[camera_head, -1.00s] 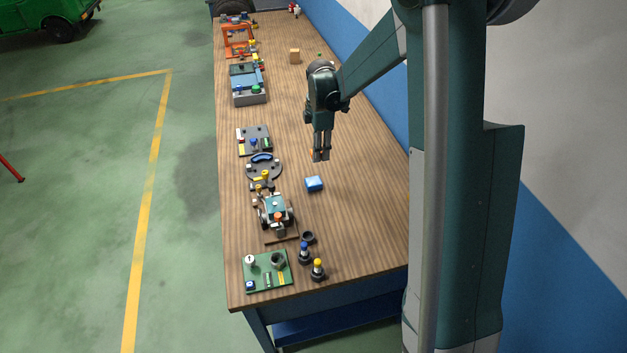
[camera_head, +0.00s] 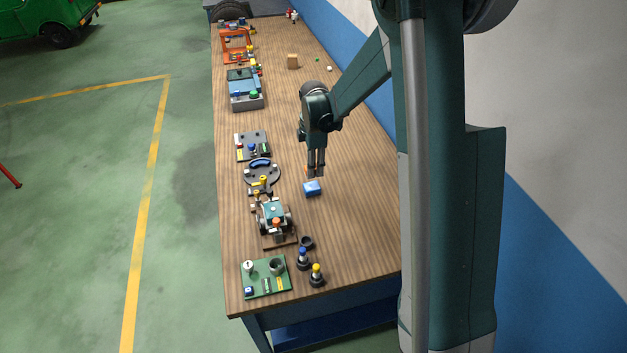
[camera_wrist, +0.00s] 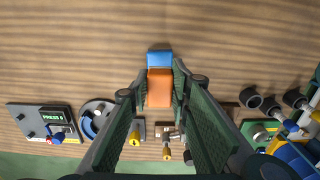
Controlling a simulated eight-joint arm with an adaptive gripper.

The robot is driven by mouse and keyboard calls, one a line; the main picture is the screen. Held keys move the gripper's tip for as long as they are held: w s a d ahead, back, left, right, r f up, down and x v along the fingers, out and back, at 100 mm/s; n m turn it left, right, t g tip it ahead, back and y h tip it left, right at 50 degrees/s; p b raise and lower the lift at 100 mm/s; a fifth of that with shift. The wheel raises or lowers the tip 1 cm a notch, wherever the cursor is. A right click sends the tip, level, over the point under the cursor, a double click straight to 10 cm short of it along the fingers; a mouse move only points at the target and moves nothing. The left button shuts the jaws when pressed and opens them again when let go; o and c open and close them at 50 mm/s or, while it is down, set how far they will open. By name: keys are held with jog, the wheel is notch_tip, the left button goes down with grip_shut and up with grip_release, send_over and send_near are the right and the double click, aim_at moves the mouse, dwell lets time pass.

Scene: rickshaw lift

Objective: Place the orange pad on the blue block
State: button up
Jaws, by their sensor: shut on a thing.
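The orange pad (camera_wrist: 160,89) is between my gripper's fingertips (camera_wrist: 160,92) in the wrist view. In the head view my gripper (camera_head: 316,174) points down just above the blue block (camera_head: 312,189), with only a sliver of orange showing. The blue block lies on the wooden table. In the wrist view the block (camera_wrist: 160,58) shows just beyond the pad, partly covered by it. I cannot tell whether pad and block touch.
Left of the block are a round dark fixture (camera_head: 262,175) and a small wheeled model (camera_head: 273,215). Toward the front are a green board (camera_head: 266,275) and knobbed posts (camera_head: 316,276). The table to the right of the block is clear.

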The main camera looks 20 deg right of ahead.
aim_at(314, 185)
jog(key=shift+f, duration=1.1)
jog(key=shift+f, duration=1.9)
jog(key=shift+f, duration=0.15)
jog(key=o, duration=0.9)
notch_tip(314, 185, up, 12)
jog(key=shift+r, duration=0.2)
